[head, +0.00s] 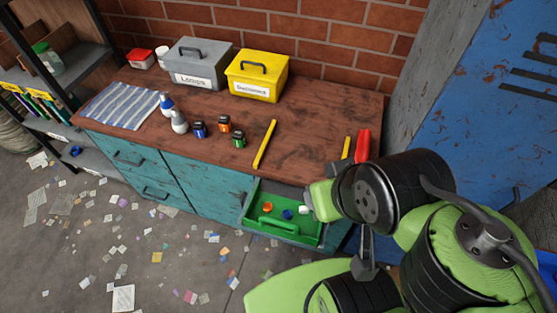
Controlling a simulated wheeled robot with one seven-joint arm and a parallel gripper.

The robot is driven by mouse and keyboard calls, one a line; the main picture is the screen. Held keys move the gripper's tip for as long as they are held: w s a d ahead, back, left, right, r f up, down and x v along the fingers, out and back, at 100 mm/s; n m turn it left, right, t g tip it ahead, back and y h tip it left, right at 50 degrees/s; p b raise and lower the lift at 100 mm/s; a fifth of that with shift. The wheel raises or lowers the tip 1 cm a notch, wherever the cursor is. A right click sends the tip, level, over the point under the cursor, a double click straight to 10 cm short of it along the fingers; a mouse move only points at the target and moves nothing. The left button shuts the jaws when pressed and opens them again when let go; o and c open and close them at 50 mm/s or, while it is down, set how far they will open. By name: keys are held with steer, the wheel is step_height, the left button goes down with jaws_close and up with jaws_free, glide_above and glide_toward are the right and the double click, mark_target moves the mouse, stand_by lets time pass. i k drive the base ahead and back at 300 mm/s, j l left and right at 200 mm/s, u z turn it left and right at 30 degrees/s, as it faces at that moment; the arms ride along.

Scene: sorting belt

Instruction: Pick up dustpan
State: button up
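No dustpan shows clearly. A red object (363,145) stands at the right end of the wooden worktop (190,105), partly hidden behind my arm; it may be the dustpan, but I cannot tell. An open drawer below the worktop holds a green tray-like piece (262,233) with a handle-like bar at its front. Small orange, blue and white items lie in it. My green and black arm reaches in from the right over the drawer's right side. My gripper's fingers cannot be made out clearly, and neither can anything in them.
A yellow bar (265,145) lies on the worktop, with a shorter yellow piece beside the red object. Grey (198,75) and yellow (256,90) boxes, bottles, small jars and a striped cloth (120,105) stand or lie further left. Paper scraps litter the floor. A blue cabinet (470,130) stands right.

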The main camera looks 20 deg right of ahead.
mark_target(302, 229)
steer(key=k+j+z, duration=0.1)
steer(key=k, duration=0.2)
steer(key=z, duration=3)
steer(key=u, duration=3)
steer(key=i+j, duration=0.1)
steer(key=j, duration=0.25)
steer(key=i+j+u, duration=0.1)
steer(key=j, duration=0.25)
steer(key=i+j, duration=0.2)
steer(key=j+u, duration=0.05)
steer(key=j, duration=0.05)
